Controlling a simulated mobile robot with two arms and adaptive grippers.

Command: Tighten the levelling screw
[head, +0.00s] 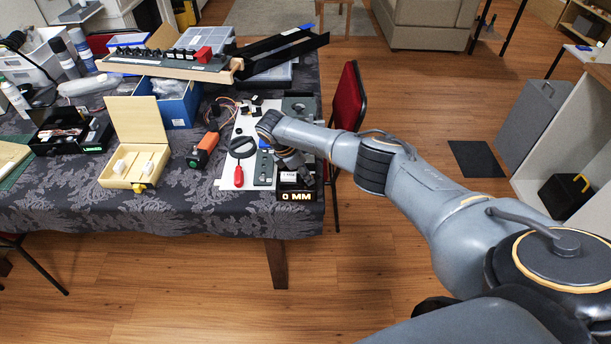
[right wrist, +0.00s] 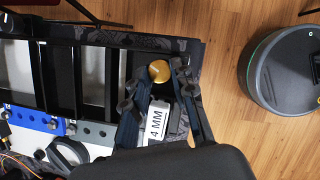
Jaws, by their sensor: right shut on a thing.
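The levelling screw appears to be the round brass knob (right wrist: 159,71) in the right wrist view. It sits between the fingertips of my right gripper (right wrist: 156,80), which is shut on it. A white label reading 4 MM (right wrist: 157,122) shows between the fingers, closer to the palm. In the head view my right gripper (head: 296,168) is over the right end of the white board (head: 226,178), and it hides the knob. My left gripper is not in view.
A wooden box (head: 134,152) stands further left. A red chair (head: 348,97) is close to the table's right edge, with open floor beyond.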

